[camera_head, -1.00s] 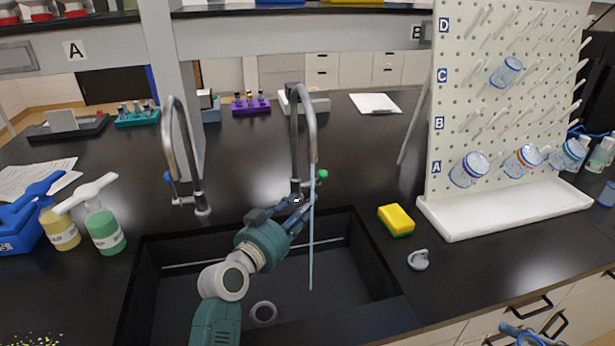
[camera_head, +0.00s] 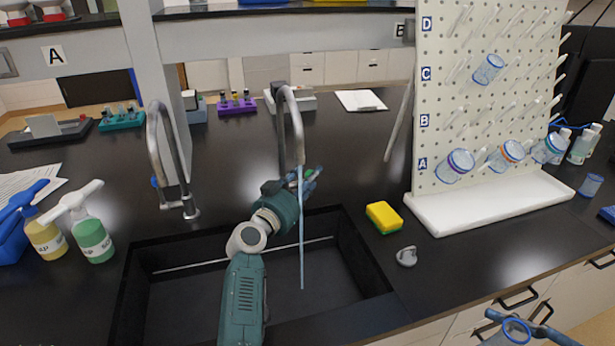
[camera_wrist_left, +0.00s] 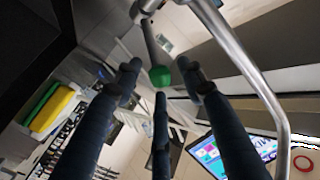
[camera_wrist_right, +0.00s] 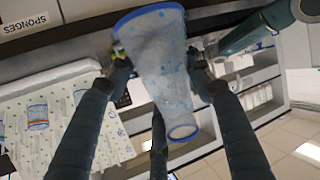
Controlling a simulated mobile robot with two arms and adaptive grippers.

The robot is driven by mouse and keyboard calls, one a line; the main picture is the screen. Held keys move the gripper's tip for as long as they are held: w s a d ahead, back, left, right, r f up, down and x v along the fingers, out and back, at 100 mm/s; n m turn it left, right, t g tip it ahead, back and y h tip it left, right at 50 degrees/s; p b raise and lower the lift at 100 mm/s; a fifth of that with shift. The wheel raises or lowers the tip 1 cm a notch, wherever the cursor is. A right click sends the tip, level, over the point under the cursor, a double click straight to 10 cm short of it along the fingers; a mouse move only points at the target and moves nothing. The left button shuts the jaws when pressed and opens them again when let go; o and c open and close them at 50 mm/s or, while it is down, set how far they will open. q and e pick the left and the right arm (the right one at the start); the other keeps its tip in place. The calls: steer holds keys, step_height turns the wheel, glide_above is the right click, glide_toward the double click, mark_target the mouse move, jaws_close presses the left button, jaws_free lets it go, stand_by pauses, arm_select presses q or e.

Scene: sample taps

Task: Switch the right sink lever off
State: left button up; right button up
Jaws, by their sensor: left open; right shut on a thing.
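The right sink tap (camera_head: 297,125) has a thin pale-blue stream of water (camera_head: 302,240) falling from its spout into the black sink (camera_head: 345,285). Its lever has a green knob, clear in the left wrist view (camera_wrist_left: 160,76). My left gripper (camera_head: 308,180) is beside this tap, its fingers open and spread around the knob; in the head view they largely hide the lever. I cannot tell whether a finger touches it.
The left tap (camera_head: 157,150) with a blue knob stands left of my left arm. A yellow sponge (camera_head: 383,216) and a small grey object (camera_head: 406,256) lie right of the sink. A pegboard drying rack (camera_head: 480,130) with glassware stands beyond. Soap bottles (camera_head: 93,238) stand left.

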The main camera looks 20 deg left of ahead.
arm_select(q)
steer(key=shift+w, duration=0.2)
steer(key=shift+c, duration=0.2)
jaws_close()
arm_select(e)
steer(key=shift+r, duration=0.1)
